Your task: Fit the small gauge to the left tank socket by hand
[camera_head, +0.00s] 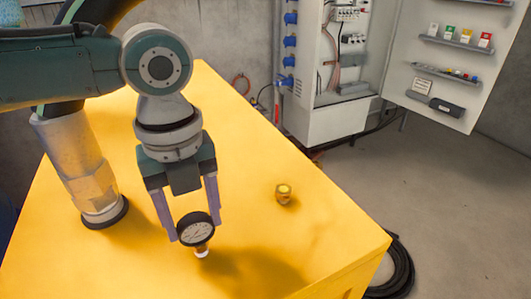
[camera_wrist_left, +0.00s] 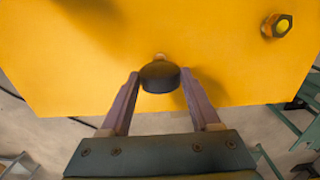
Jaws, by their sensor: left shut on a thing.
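The small gauge (camera_head: 195,229) has a black rim and a pale round dial with dark marks. It hangs between the fingers of my left gripper (camera_head: 194,231), which is shut on it. Its pale stem end points down at the yellow tank top (camera_head: 120,262); I cannot tell whether it touches. In the left wrist view the gauge (camera_wrist_left: 160,78) shows as a dark disc between the fingertips, with a small brass bit at its far side. The left socket cannot be made out; the gauge may hide it. My right gripper is not in view.
A brass hex fitting with a yellow centre (camera_head: 284,194) stands on the tank top to the right of the gauge. A pale cylinder with a dark base (camera_head: 103,207) stands at the left, under my arm. An open cabinet (camera_head: 335,125) and a coiled black hose (camera_head: 402,268) lie beyond the tank.

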